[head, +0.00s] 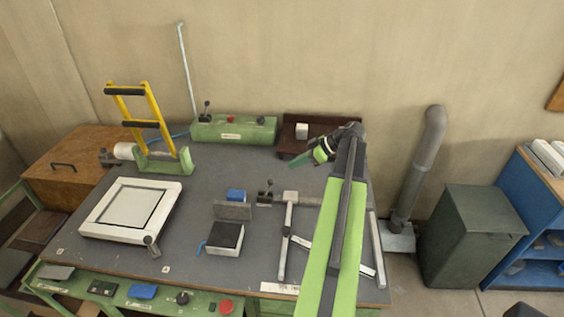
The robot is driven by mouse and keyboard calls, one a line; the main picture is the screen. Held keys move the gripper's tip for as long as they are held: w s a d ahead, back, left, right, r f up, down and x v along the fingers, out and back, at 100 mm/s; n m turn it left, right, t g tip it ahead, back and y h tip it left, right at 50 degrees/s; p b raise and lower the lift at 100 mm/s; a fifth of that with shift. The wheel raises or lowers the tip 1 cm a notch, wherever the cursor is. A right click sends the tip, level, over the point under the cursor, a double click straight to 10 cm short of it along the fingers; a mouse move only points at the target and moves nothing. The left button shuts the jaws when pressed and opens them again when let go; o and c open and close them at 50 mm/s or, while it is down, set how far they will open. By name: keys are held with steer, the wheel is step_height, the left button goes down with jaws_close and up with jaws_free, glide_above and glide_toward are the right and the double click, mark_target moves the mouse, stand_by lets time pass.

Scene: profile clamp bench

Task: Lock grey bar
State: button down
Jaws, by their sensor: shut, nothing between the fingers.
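My gripper (300,164) hangs over the back right of the dark bench top, left of my arm's bend. Its fingers are shut with nothing between them. Below it stands a clamp frame with a pale grey upright bar (284,245) and a grey cross bar (312,200) running right behind my arm. A small dark lever (269,188) stands at the left end of the cross bar, apart from my gripper. Another grey bar (377,250) lies along the bench's right edge. I cannot tell which bar is the task's one. My arm hides the frame's middle.
A white framed panel (130,211) lies at left. A black-topped block (226,238) and an upright grey plate (232,210) stand mid-bench. A yellow-handled fixture (150,125) and a green control box (235,130) stand at the back. A brown tray (292,145) holds a white block (302,131).

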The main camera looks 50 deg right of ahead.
steer(key=p+v, duration=0.2)
steer(key=v, duration=0.3)
steer(key=shift+r, duration=0.15)
steer(key=shift+s, duration=0.1)
